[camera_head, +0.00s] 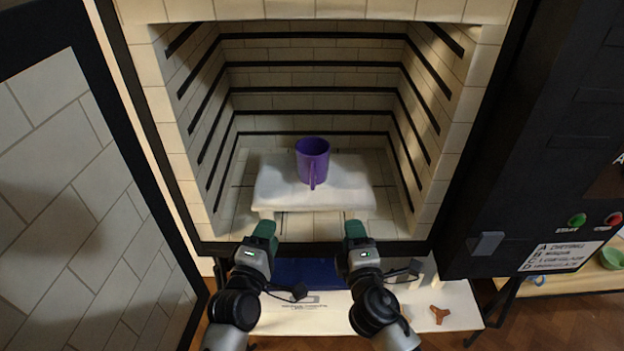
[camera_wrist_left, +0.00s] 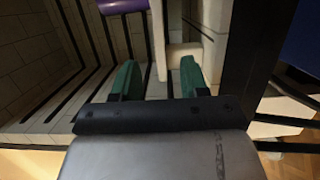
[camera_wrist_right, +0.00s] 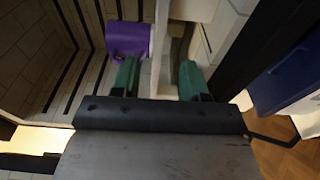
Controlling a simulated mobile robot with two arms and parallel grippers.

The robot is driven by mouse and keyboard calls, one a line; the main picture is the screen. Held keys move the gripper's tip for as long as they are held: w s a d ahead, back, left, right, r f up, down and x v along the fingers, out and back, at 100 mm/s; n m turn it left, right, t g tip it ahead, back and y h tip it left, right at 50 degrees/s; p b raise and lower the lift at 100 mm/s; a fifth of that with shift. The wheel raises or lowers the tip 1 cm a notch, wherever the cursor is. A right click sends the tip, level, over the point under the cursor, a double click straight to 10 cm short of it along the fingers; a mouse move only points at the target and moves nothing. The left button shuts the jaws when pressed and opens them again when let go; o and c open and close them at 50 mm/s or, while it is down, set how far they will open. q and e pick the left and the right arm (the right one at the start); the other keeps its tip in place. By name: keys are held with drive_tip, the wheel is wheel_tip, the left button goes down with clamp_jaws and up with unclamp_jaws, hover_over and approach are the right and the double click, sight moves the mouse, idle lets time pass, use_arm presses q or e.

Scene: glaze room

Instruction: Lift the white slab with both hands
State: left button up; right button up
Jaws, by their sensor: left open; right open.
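The white slab (camera_head: 275,180) sits raised on supports inside the open kiln, and a purple mug (camera_head: 312,158) stands upright on it near its back. My left gripper (camera_head: 262,232) and right gripper (camera_head: 354,230) are open at the slab's front edge, near its left and right ends. In the left wrist view, the slab's edge (camera_wrist_left: 157,45) runs toward the gap between the green fingers. In the right wrist view, the slab's edge (camera_wrist_right: 161,60) lies between the open fingers, with the mug (camera_wrist_right: 127,39) on one side. I cannot tell whether any finger touches the slab.
Kiln walls with dark grooves (camera_head: 313,64) close in on both sides and behind. The open kiln door (camera_head: 85,190) stands at the left, and a dark control box (camera_head: 530,170) at the right. A white surface with a small brown three-armed piece (camera_head: 439,315) lies below the opening.

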sight(280, 210)
use_arm(q)
drive_tip(key=shift+s+r, duration=0.1)
drive_tip(key=shift+s, duration=0.05)
use_arm(e)
drive_tip(key=shift+s+r, duration=0.1)
drive_tip(key=shift+s, duration=0.05)
use_arm(q)
drive_tip(key=x, duration=1.1)
use_arm(e)
drive_tip(key=w, duration=0.7)
drive_tip(key=w+a, duration=0.1)
drive_tip(key=w, duration=0.3)
use_arm(q)
clamp_jaws()
use_arm(e)
clamp_jaws()
